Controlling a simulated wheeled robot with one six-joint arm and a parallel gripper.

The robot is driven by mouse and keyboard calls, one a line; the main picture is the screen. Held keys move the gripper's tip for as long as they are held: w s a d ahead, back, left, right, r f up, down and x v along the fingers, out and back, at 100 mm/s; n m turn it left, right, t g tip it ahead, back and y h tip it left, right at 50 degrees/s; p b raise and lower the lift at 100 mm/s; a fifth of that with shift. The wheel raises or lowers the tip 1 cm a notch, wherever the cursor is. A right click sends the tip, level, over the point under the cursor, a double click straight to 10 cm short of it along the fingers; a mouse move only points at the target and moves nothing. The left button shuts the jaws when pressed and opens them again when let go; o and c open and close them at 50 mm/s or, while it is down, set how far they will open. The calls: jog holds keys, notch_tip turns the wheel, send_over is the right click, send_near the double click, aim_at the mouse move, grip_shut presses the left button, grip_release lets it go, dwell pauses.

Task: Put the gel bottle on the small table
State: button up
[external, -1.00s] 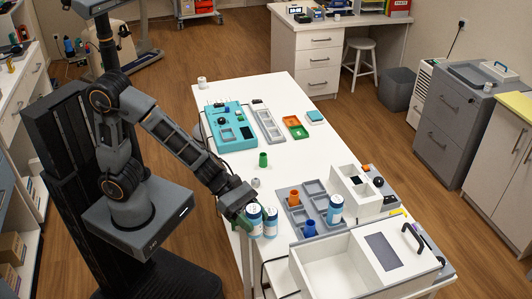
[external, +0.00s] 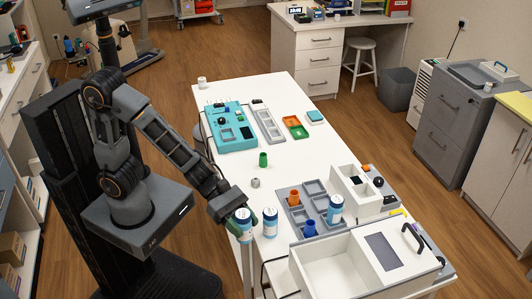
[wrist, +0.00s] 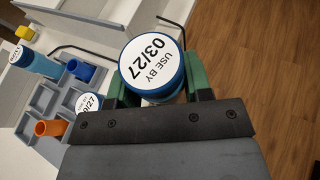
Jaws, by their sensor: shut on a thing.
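My gripper (external: 242,223) is shut on a blue-and-white bottle (external: 244,230) at the left edge of the long white table (external: 285,165). In the wrist view the held bottle's round white top (wrist: 152,62) reads "USE BY 03/27", between the green fingers. A similar bottle (external: 270,223) stands just right of it, apart from it; its top also shows in the wrist view (wrist: 88,103). A third such bottle (external: 335,209) stands at the grey compartment tray (external: 296,219). I cannot tell which bottle holds gel. No thing is clearly identifiable as the small table.
An orange cup (external: 294,196) and a blue cup (external: 310,228) are at the tray. A white open box (external: 322,275) fills the near end. A green cup (external: 263,159) and a small grey piece (external: 255,183) stand farther back. A white stool (external: 361,45) is at the back.

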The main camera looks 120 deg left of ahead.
aim_at(243, 213)
notch_tip(243, 213, up, 5)
jog(key=shift+f, duration=0.1)
jog(key=shift+w+a+r+p, duration=0.45)
jog(key=shift+a, duration=0.05)
jog(key=w+a+n+y+p, duration=0.2)
jog(key=w+a+p, duration=0.35)
jog(key=a, duration=0.85)
jog(key=w+a+n+y+p, duration=0.15)
jog(key=w+a+p, duration=0.4)
jog(key=a, duration=0.75)
jog(key=shift+t+y, duration=0.25)
jog(key=shift+t, duration=0.05)
jog(key=shift+w+a+f+b, duration=0.1)
jog(key=shift+f+b, duration=0.85)
jog(key=shift+f, duration=2.2)
jog(key=shift+w+a+f+b, duration=0.1)
jog(key=shift+f+b, duration=0.85)
jog(key=shift+f, duration=2.2)
jog(key=shift+f+b, duration=0.35)
jog(key=shift+b, duration=0.05)
jog(key=o, duration=1.1)
